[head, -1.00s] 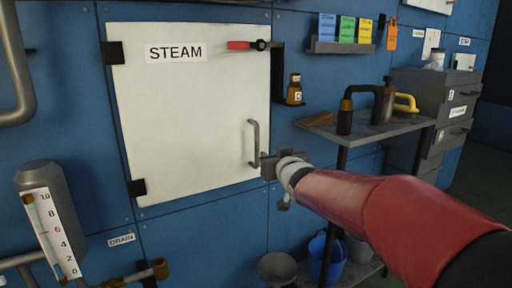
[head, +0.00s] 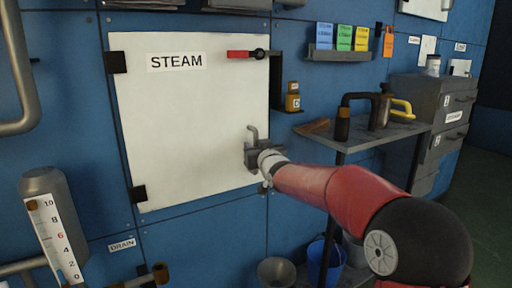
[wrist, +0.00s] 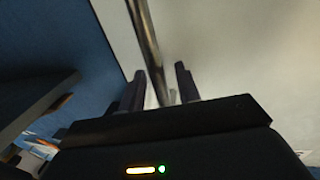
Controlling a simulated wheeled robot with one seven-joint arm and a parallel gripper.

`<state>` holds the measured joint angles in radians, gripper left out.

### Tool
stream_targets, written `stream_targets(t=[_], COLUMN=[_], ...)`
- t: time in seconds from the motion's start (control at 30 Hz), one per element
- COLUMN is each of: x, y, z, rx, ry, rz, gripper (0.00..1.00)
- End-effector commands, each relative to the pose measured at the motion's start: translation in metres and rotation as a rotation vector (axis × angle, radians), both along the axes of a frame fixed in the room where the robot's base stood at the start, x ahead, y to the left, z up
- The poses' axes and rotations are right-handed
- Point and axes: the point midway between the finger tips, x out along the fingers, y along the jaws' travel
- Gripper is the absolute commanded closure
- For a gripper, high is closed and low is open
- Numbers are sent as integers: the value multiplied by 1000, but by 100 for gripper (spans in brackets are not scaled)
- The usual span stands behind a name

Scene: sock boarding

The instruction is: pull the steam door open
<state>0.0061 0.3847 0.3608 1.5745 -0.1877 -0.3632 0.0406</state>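The white door (head: 190,125) marked STEAM is shut in the blue wall, with dark hinges on its left edge. Its grey vertical bar handle (head: 253,133) is near the lower right edge; my gripper hides its lower part. My gripper (head: 251,156) is at the handle. In the wrist view its two dark fingers (wrist: 158,86) stand apart, with the metal handle (wrist: 147,40) running between them. Gaps show beside the bar, so the fingers are not closed on it. A red-handled latch (head: 245,54) lies level across the door's upper right edge.
Right of the door, a small ledge holds an amber bottle (head: 293,97). A grey shelf (head: 375,138) with a dark pot-like device stands further right. A gauge (head: 52,230), pipes and a drain valve are at lower left. Buckets (head: 325,260) stand below. The space before the door is clear.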

Motion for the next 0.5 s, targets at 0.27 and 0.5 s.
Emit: stream_targets(t=[0.27, 0.5], x=[0, -1], y=[0, 0], z=[0, 0], rx=[0, 0], ry=[0, 0], rz=[0, 0], gripper=[88, 100])
